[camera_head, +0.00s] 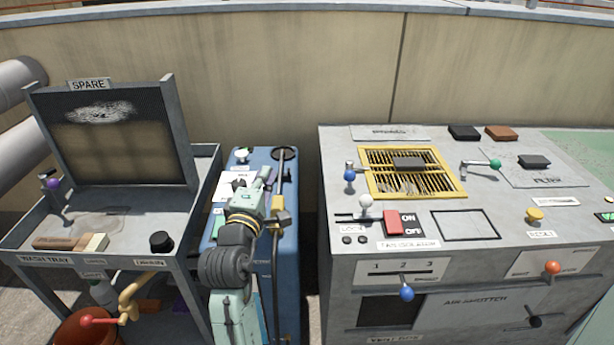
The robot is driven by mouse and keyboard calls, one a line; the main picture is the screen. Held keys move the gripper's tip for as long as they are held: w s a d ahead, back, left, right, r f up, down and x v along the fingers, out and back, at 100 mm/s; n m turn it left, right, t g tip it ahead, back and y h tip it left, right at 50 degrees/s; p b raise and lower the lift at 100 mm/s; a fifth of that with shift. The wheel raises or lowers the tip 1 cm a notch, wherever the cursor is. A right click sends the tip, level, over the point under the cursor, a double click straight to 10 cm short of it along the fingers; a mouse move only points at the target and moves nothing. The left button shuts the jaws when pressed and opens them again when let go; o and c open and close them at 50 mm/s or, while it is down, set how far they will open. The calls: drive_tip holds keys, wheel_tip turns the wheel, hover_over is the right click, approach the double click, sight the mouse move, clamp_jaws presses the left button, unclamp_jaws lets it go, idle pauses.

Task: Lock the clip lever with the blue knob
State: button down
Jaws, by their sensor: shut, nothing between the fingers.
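A short clip lever with a blue knob (349,175) stands at the left edge of the yellow grille frame (463,187) on the grey console top. The knob is low, at the near end of its small metal post. Another blue knob (407,293) is on a lever on the console's front face, under the numbers 1 2 3. My gripper (268,175) is over the blue cabinet, left of the console and apart from the clip lever. It is shut and empty. Its fingertips are small and hard to make out against the cabinet top.
A white knob (366,201) and a red ON/OFF switch (392,223) are near the clip lever. A green-knobbed lever (495,164) is right of the grille. A dark upright pole (281,170) stands beside my gripper. A wash tray bench is left.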

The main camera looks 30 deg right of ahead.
sight(331, 188)
drive_tip(key=s+d+f+g+h, duration=0.2)
drive_tip(key=s+d+f+g, duration=0.25)
drive_tip(key=d, duration=0.35)
drive_tip(key=shift+t, duration=0.25)
drive_tip(key=x, duration=0.3)
drive_tip(key=s+p+x, duration=0.1)
drive_tip(key=x, duration=0.2)
drive_tip(key=d+p+x, duration=0.1)
drive_tip(key=x, duration=0.2)
drive_tip(key=shift+s+d, duration=0.1)
drive_tip(key=shift+s, duration=0.3)
drive_tip(key=shift+s+d, duration=0.15)
drive_tip(key=shift+s, duration=0.4)
drive_tip(key=shift+p, duration=0.35)
